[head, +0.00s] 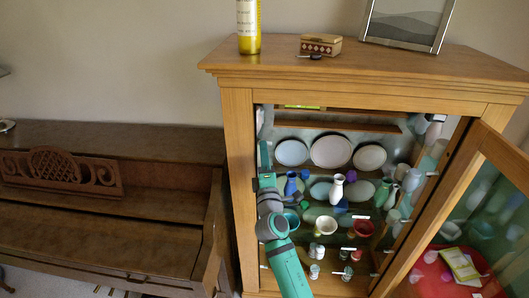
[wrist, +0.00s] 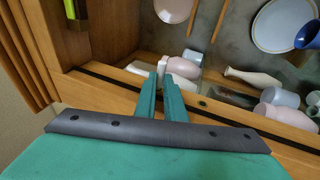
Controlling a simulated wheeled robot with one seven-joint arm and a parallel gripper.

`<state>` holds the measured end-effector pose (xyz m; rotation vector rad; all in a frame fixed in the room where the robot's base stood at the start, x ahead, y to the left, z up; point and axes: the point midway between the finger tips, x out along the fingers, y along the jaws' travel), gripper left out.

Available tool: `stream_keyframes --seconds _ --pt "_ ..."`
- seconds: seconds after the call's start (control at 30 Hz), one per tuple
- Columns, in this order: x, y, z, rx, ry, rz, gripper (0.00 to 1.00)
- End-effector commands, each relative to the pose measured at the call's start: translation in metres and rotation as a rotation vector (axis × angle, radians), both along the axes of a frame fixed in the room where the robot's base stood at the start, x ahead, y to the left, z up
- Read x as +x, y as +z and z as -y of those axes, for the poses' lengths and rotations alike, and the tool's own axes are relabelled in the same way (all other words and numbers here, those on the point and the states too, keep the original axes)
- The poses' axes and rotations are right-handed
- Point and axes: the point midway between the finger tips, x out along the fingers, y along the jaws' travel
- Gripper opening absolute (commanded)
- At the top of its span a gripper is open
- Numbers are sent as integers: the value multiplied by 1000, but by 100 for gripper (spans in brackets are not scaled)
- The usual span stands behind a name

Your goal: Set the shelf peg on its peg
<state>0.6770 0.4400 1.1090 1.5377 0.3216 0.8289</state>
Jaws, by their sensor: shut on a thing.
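The display cabinet (head: 237,150) stands with its glass door open to the right. My gripper (head: 264,155) reaches into its left side, near the left front post, below the upper board. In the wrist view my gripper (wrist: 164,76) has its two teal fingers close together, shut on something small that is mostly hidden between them. I take it to be the shelf peg, but its shape cannot be made out. The place where the peg fits cannot be clearly seen; the fingertips hide part of the cabinet wall.
Plates (head: 331,151), a white vase (head: 337,189), a blue vase (head: 290,184) and cups (head: 326,225) crowd the shelves near my arm. A bottle (head: 248,28), box (head: 321,45) and picture frame (head: 404,22) stand on top. The piano (head: 110,210) is at left.

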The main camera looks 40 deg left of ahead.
Motion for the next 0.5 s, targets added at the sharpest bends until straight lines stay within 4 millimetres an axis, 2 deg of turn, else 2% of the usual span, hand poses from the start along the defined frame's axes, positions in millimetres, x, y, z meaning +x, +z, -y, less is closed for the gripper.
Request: stream_keyframes --seconds 0.5 --pt "-4 0 -6 0 1 0 0"
